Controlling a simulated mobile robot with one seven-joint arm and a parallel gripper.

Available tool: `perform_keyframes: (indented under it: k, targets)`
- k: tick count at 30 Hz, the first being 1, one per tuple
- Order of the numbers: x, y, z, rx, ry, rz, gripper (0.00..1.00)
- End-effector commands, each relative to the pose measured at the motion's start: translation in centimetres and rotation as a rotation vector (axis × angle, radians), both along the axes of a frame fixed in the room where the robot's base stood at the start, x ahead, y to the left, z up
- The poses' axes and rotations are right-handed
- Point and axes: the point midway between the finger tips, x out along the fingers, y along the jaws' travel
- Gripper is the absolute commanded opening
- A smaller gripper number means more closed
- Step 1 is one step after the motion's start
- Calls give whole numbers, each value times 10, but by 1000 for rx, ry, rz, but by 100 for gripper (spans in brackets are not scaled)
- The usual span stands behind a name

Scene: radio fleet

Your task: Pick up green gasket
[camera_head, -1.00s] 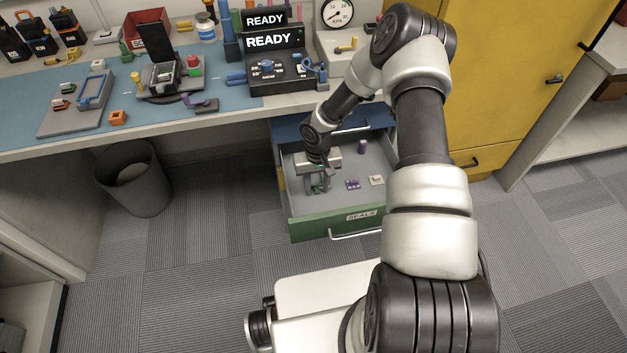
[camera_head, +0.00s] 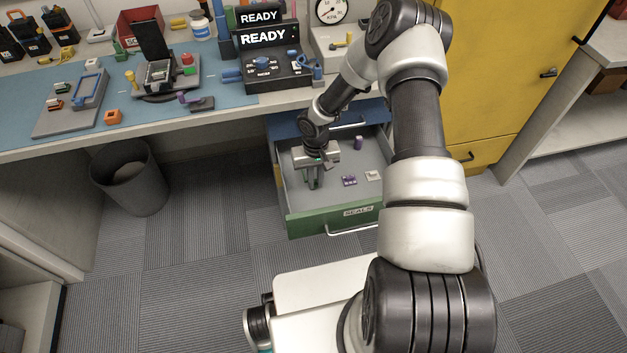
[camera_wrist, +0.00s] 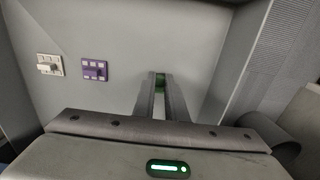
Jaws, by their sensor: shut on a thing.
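My gripper (camera_head: 313,184) is inside the open drawer, toward its left side. In the wrist view its two fingers (camera_wrist: 160,84) are close together with a small green piece, the green gasket (camera_wrist: 160,80), between their tips. Only a little of the gasket shows; the fingers hide the rest. In the head view the fingers cover almost all of it. I cannot tell whether the gasket is clear of the drawer floor.
The green-fronted drawer (camera_head: 318,222) labelled SEALS stands open below the bench. A purple part (camera_head: 349,181), a white part (camera_head: 373,175) and a purple cylinder (camera_head: 358,143) lie apart from my gripper. The drawer walls are close on the left.

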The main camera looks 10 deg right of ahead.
Motion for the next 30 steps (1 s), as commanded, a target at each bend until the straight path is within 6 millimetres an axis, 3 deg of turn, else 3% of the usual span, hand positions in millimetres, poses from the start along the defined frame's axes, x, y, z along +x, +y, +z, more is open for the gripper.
perform_keyframes:
  k: [10, 17, 24, 30]
  targets:
    - [1, 0, 63, -1, -3, 2, 0]
    - [-10, -50, 59, 0, 1, -5, 0]
    - [-24, -118, 59, 0, 1, -7, 0]
    - [-33, -163, 58, 1, 0, -3, 0]
